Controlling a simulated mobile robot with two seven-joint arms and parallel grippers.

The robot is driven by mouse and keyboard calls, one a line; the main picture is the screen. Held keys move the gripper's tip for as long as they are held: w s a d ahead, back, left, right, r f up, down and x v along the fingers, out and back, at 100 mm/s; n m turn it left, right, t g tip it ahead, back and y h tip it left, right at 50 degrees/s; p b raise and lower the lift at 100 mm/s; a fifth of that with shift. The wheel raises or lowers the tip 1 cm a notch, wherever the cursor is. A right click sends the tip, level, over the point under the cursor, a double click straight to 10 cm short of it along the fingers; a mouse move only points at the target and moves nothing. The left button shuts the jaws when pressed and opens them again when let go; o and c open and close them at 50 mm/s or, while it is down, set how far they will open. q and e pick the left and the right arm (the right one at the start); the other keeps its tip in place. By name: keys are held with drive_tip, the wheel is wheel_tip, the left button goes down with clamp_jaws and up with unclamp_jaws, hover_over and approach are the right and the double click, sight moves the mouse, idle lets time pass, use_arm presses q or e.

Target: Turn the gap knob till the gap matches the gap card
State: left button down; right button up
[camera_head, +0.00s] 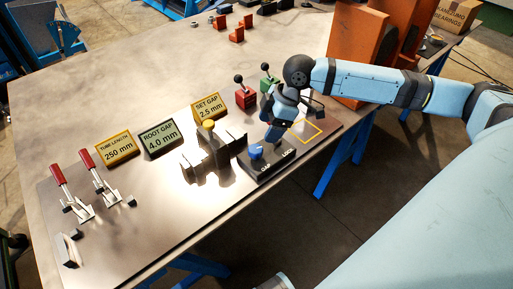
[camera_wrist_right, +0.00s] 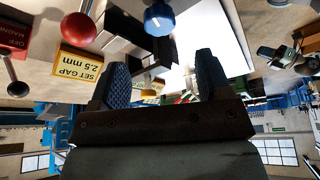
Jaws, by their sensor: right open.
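The blue gap knob (camera_head: 256,151) stands on a dark block at the front right of the fixture plate. It also shows in the right wrist view (camera_wrist_right: 159,18), ahead of my fingers. My right gripper (camera_head: 268,139) is close above the knob, partly hidden by its own wrist. In the wrist view its two fingers (camera_wrist_right: 160,68) are apart, with nothing held; the knob appears beyond the tips. The yellow card SET GAP 2.5 mm (camera_head: 208,106) stands behind the fixture and shows in the wrist view (camera_wrist_right: 82,72). A green-grey ROOT GAP 4.0 mm card (camera_head: 161,139) stands left of it. My left gripper is not seen.
Red (camera_head: 245,95) and green lever boxes stand behind. Red-handled clamps (camera_head: 90,165) are at the left. A TUBE LENGTH 250 mm card (camera_head: 117,149) stands near them. The far-left tabletop is clear.

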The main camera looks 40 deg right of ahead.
sight(256, 148)
drive_tip(key=b+x, duration=0.1)
drive_tip(key=x, duration=0.8)
drive_tip(key=c, duration=0.9)
